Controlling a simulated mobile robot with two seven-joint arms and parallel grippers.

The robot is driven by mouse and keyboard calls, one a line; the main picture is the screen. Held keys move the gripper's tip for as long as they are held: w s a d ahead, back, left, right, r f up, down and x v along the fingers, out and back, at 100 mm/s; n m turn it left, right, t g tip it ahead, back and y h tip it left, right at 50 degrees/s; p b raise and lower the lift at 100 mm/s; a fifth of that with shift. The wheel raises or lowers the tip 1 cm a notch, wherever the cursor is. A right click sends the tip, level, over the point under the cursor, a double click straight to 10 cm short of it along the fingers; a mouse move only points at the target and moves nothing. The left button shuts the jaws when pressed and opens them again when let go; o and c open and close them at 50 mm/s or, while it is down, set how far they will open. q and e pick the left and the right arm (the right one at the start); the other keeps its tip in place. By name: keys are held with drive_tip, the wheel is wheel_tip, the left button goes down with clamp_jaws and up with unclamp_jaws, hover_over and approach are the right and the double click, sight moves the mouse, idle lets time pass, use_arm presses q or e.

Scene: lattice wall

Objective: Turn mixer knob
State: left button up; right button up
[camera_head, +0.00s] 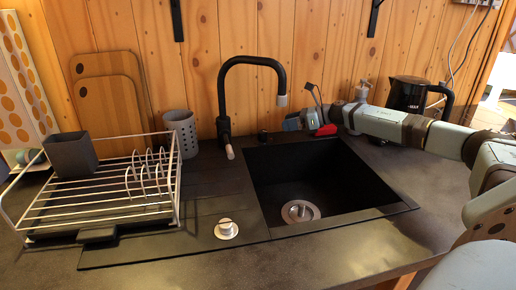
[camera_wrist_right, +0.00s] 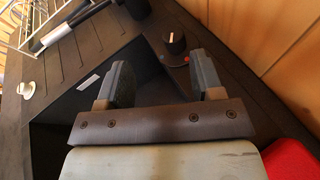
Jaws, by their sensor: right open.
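A small black knob (camera_head: 262,136) stands on the counter behind the sink's back left corner, right of the black tap (camera_head: 224,95). In the right wrist view the knob (camera_wrist_right: 175,43) has a pale line on it and a small red mark beside it. My right gripper (camera_head: 291,123) reaches in from the right, just right of the knob. In the right wrist view its two fingers (camera_wrist_right: 163,78) are spread and empty. The knob is ahead of the gap between them, apart from both fingers. My left gripper is not in view.
The black sink (camera_head: 310,175) lies open below my right arm. A silver knob (camera_head: 226,229) sits on the drainboard. A dish rack (camera_head: 100,190) and a grey perforated cup (camera_head: 181,133) stand at left. A black kettle (camera_head: 406,94) stands behind my right arm, near the wooden wall.

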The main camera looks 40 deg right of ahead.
sight(265, 131)
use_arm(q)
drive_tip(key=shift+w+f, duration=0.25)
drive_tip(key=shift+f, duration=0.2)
use_arm(e)
drive_tip(key=shift+n+g, duration=0.4)
drive_tip(key=shift+n, duration=0.5)
drive_tip(key=x, duration=0.3)
drive_tip(key=d+f+x, duration=0.1)
drive_tip(key=x, duration=0.6)
drive_tip(key=shift+w+d+f, duration=0.1)
drive_tip(key=shift+w+f, duration=0.3)
drive_tip(key=shift+w, duration=0.15)
drive_tip(key=shift+c, duration=0.3)
